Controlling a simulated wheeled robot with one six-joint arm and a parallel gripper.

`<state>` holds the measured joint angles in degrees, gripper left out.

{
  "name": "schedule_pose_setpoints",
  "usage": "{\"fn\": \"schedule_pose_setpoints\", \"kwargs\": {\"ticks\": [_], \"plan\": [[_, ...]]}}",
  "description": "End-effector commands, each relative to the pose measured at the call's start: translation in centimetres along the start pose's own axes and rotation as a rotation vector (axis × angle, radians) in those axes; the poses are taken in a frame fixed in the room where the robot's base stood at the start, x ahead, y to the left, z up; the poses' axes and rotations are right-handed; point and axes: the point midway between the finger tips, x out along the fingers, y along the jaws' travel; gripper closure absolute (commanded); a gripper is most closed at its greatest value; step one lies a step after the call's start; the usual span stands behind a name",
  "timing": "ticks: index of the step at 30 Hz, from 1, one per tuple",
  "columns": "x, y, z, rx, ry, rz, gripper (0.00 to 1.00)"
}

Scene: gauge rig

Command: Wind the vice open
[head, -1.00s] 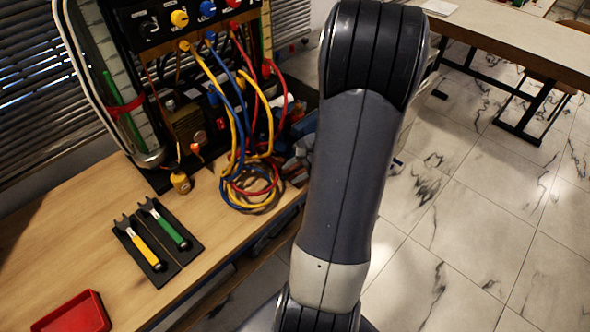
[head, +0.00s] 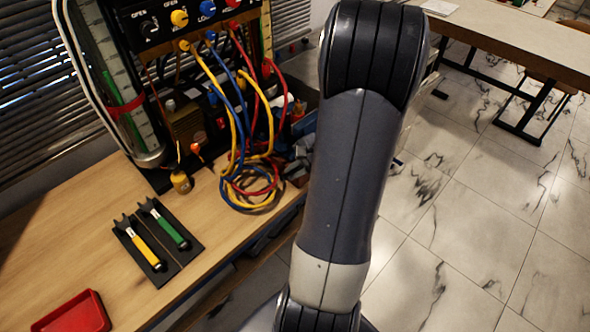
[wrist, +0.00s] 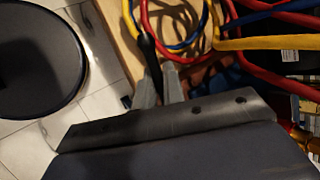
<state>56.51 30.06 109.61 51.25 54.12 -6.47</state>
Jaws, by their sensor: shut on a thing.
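In the wrist view my gripper (wrist: 160,86) has its two grey fingers closed around a thin black bar (wrist: 149,52), which looks like the vice's handle. The bar's end stands up past the fingertips, close to the bench edge. Blue and reddish parts (wrist: 207,76) lie right of the fingers; I cannot tell whether they belong to the vice. In the head view my arm covers the gripper and most of the vice area, so the jaw gap does not show.
Coiled yellow, blue and red cables (head: 250,185) lie on the bench (head: 85,195), close to the gripper. A black board with plugs (head: 205,60) stands behind. Two forked tools with yellow (head: 145,248) and green (head: 170,230) handles and a red tray (head: 75,312) lie left.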

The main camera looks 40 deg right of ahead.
Motion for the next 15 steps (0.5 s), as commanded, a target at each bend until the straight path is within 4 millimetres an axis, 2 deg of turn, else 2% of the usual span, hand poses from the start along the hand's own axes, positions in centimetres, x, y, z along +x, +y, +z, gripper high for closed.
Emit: {"fn": "schedule_pose_setpoints", "kwargs": {"ticks": [8, 15], "plan": [[0.9, 0.6, -0.2, -0.033, 0.048, 0.004, 1.0], [2.5, 1.7, -0.7, -0.109, 0.162, 0.014, 1.0]]}}
